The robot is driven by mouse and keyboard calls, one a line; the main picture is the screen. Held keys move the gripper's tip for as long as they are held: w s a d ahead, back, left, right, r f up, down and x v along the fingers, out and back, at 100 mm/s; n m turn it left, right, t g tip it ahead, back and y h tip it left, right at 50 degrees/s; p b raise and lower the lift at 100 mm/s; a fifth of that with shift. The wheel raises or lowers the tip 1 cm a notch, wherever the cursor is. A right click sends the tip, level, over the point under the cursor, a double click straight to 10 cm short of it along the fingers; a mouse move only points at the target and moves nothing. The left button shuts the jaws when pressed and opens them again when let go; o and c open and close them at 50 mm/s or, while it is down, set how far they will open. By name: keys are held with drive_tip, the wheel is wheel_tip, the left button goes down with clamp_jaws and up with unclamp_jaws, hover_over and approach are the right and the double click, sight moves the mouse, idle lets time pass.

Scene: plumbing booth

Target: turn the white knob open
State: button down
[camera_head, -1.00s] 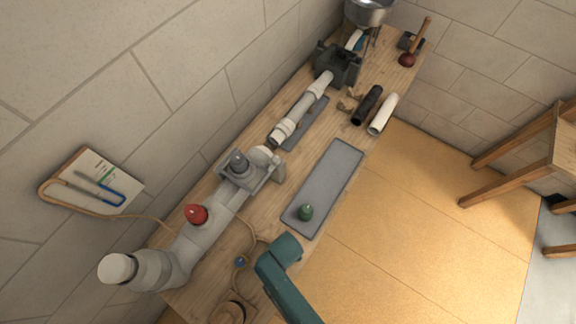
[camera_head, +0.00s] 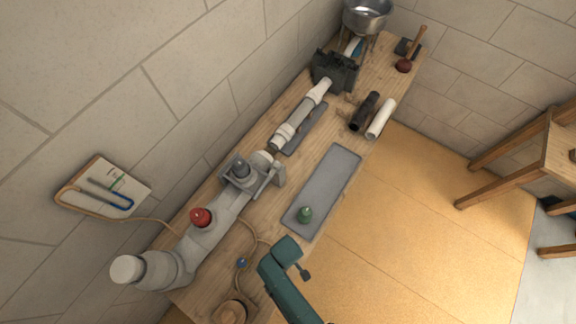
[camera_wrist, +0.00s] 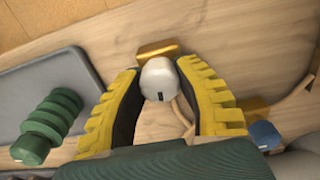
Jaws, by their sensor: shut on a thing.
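The white knob (camera_wrist: 158,80) is a small rounded cap with a dark mark on its side. In the wrist view it sits between the tips of my gripper (camera_wrist: 160,70). The yellow and black fingers are closed on it from both sides. Brass fitting parts (camera_wrist: 157,48) show behind the knob and to its right. In the head view my teal arm hides the knob, and the fingers cannot be made out.
A green ribbed piece (camera_wrist: 52,122) stands on the grey mat (camera_head: 335,170), left of my gripper in the wrist view. A blue knob (camera_wrist: 264,134) lies to its right. White pipework with a red knob (camera_head: 201,217) runs along the wooden bench. A hose crosses nearby.

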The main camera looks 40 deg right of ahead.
drive_tip(key=shift+n, duration=0.8)
drive_tip(key=shift+f, duration=0.1)
drive_tip(key=c, duration=0.6)
unclamp_jaws()
drive_tip(key=shift+c, duration=0.2)
wheel_tip(320, 180, up, 12)
drive_tip(key=shift+a, duration=0.1)
